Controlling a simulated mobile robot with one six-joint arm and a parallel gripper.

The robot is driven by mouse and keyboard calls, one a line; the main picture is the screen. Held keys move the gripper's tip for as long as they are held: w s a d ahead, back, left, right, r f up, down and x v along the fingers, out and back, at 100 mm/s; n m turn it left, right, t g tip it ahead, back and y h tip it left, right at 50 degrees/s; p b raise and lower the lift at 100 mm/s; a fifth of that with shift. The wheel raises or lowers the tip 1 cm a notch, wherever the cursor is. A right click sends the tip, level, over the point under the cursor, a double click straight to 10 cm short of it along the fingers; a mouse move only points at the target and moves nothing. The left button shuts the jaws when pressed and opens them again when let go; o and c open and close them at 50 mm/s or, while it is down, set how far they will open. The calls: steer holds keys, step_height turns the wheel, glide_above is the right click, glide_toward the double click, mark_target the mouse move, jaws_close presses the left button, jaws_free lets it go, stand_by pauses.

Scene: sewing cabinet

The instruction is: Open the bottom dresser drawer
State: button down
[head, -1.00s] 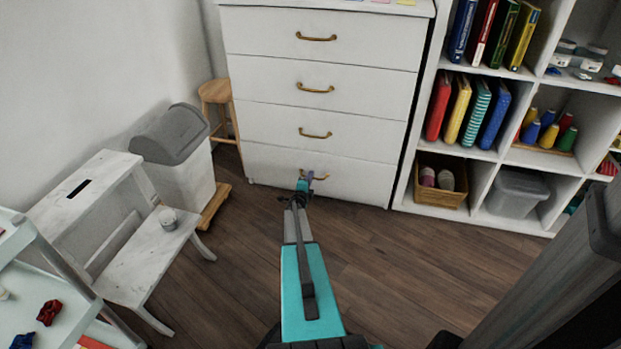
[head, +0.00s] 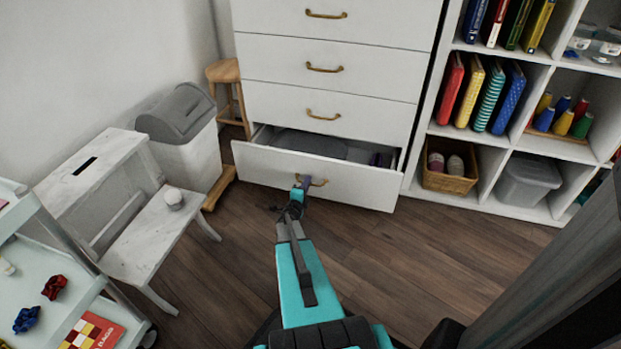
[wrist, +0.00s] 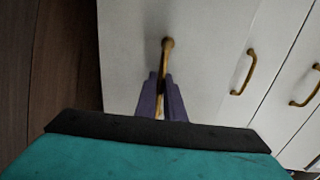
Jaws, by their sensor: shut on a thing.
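The white dresser (head: 330,60) stands against the back wall. Its bottom drawer (head: 345,190) is pulled part of the way out, and grey and dark contents show inside. The drawer has a brass handle (head: 318,182). My gripper (head: 303,183) is at the left part of this handle. In the wrist view the purple fingers of my gripper (wrist: 161,100) are closed around the brass handle (wrist: 166,60), one on each side. The drawers above are shut.
A trolley (head: 30,260) is at lower left. A cube shelf (head: 500,140) is right of the dresser. The floor (head: 390,270) before the drawer is clear.

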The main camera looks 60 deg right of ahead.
steer(key=f+b+v, duration=0.1)
steer(key=b+v, duration=0.1)
steer(key=v, duration=1.2)
steer(key=shift+a+f, duration=0.3)
steer(key=shift+f, duration=0.05)
steer(key=c, duration=1.9)
jaws_free()
steer(key=shift+o, duration=0.2)
steer(key=shift+s+a, duration=0.1)
